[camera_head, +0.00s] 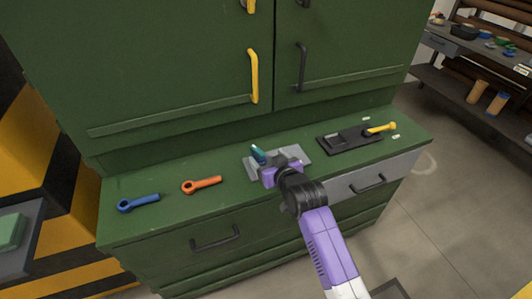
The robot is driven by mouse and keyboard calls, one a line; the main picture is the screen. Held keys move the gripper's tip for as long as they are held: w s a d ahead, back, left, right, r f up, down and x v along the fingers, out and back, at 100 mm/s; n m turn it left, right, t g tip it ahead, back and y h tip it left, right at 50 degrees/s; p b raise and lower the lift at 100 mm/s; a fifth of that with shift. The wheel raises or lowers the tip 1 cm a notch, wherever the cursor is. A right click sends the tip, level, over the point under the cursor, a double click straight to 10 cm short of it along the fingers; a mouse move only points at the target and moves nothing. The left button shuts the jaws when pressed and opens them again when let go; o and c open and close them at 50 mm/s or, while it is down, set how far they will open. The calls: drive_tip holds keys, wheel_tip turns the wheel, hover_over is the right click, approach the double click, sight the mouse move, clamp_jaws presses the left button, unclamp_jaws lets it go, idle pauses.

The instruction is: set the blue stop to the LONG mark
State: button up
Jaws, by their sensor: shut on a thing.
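My gripper (268,167) is over the grey plate (303,156) on the green worktop. It is shut on a teal-blue upright piece (258,154), which looks like the blue stop and stands at the plate's back left part. The jaws and wrist hide the piece's lower end and much of the plate. No LONG mark can be read in this view. Small white labels (396,137) lie near the black plate to the right, too small to read.
A black plate (338,147) with a yellow-handled lever (380,128) lies to the right. An orange ring-ended tool (202,185) and a blue one (138,203) lie to the left. Green cabinet doors with a yellow handle (253,77) and a black handle (301,67) rise behind.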

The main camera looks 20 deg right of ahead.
drive_tip(key=shift+s+d+r+p, duration=0.25)
drive_tip(key=shift+s+p, duration=0.1)
drive_tip(key=shift+s, duration=0.15)
drive_tip(key=shift+s+d+r+p, duration=0.1)
drive_tip(key=shift+s+r+p, duration=0.2)
drive_tip(key=shift+s, duration=0.15)
drive_tip(key=shift+a+p+v, duration=0.15)
drive_tip(key=shift+p+v, duration=0.4)
drive_tip(key=shift+v, duration=0.15)
drive_tip(key=shift+a+p+v, duration=0.15)
drive_tip(key=shift+p+v, duration=0.4)
drive_tip(key=shift+v, duration=0.15)
drive_tip(key=shift+f, duration=0.1)
drive_tip(key=shift+s, duration=0.15)
drive_tip(key=shift+s, duration=0.4)
drive_tip(key=v, duration=0.6)
drive_tip(key=shift+s+r+b, duration=0.25)
drive_tip(key=shift+r+b, duration=0.05)
drive_tip(key=shift+b, duration=0.1)
